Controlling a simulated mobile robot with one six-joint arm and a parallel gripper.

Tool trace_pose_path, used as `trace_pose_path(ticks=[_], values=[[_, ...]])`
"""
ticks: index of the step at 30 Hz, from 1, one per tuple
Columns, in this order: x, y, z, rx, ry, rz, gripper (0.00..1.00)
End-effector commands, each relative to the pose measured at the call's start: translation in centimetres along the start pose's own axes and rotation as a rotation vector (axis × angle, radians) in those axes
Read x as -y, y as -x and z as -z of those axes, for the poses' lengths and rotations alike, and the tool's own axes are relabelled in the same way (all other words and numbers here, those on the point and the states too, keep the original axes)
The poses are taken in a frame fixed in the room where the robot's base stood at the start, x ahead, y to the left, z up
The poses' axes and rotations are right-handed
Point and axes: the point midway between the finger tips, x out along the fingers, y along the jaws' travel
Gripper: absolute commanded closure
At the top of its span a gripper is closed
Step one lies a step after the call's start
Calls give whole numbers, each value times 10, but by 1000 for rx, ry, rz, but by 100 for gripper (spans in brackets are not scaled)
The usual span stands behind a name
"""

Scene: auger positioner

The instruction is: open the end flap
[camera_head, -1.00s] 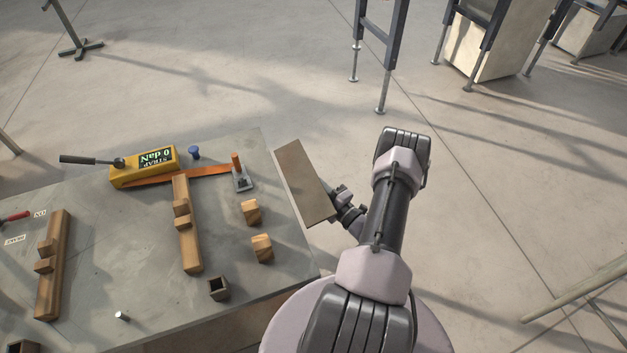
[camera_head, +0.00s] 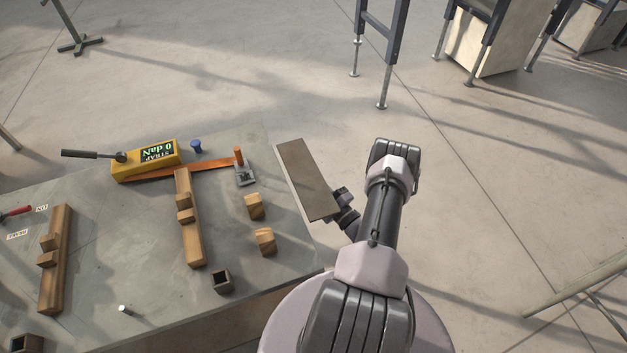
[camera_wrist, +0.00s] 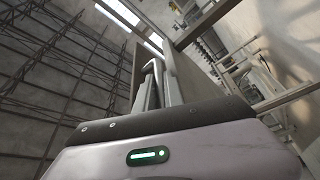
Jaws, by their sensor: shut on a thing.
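The end flap (camera_head: 304,178) is a flat brown-grey panel beside the right end of the grey table, with its broad face showing in the head view. My gripper (camera_head: 341,201) is at the panel's lower right edge and is shut on it. The fingertips and the exact grip are partly hidden behind the panel in the head view. In the wrist view my gripper's fingers (camera_wrist: 153,82) are close together, pointing up against a flat panel. Any hinge between flap and table cannot be made out.
The grey table (camera_head: 110,225) holds a yellow strap gauge (camera_head: 146,166), an orange strap (camera_head: 212,167), wooden bars (camera_head: 190,235), small wood blocks (camera_head: 265,241) and a square metal socket (camera_head: 221,281). Dark frame legs (camera_head: 382,60) stand beyond.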

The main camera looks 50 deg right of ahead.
Motion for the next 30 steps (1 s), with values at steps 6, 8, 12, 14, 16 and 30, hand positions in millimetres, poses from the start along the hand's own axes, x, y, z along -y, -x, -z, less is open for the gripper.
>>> trace_pose_path(ticks=[6,8,12,14,16,30], values=[[0,0,0,-2,2,1,78],[0,0,0,-2,2,1,78],[0,0,0,-1,1,1,78],[0,1,0,0,1,0,78],[-1,7,0,2,2,0,78],[-3,114,0,5,2,-3,78]])
